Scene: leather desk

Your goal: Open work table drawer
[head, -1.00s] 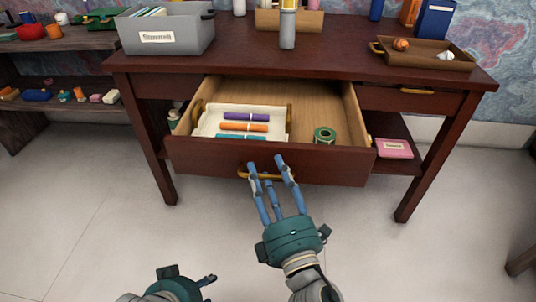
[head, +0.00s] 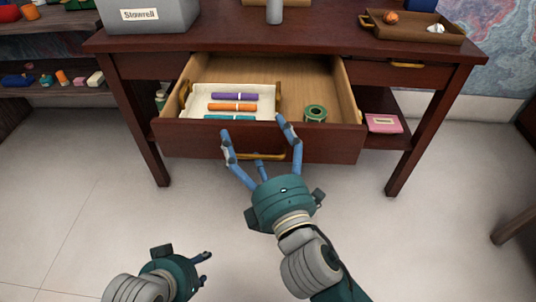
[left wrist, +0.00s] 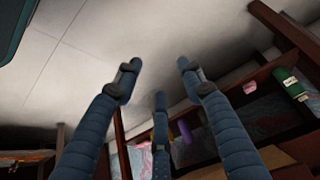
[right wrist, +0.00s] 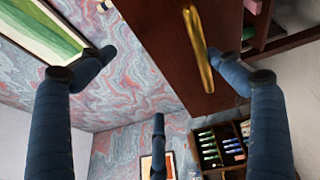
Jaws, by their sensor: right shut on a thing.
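The work table drawer's front (head: 190,138) is pulled well out from the dark wooden desk (head: 300,42). Its brass handle (head: 264,156) sits low on the front and shows large in the right wrist view (right wrist: 197,45). My right gripper (head: 255,135) is in front of the drawer with its fingers spread wide. The handle shows behind the fingers, and they are not closed around it. I cannot tell whether one finger touches it. My left gripper (head: 208,268) is low in front of the desk, away from the drawer, with its fingers apart and empty.
The drawer holds a white tray (head: 192,103) with several markers and a green tape roll (head: 315,112). A grey bin (head: 150,15) and a brown tray (head: 420,35) stand on the desk. A pink box (head: 383,123) is on the lower shelf. The floor in front is clear.

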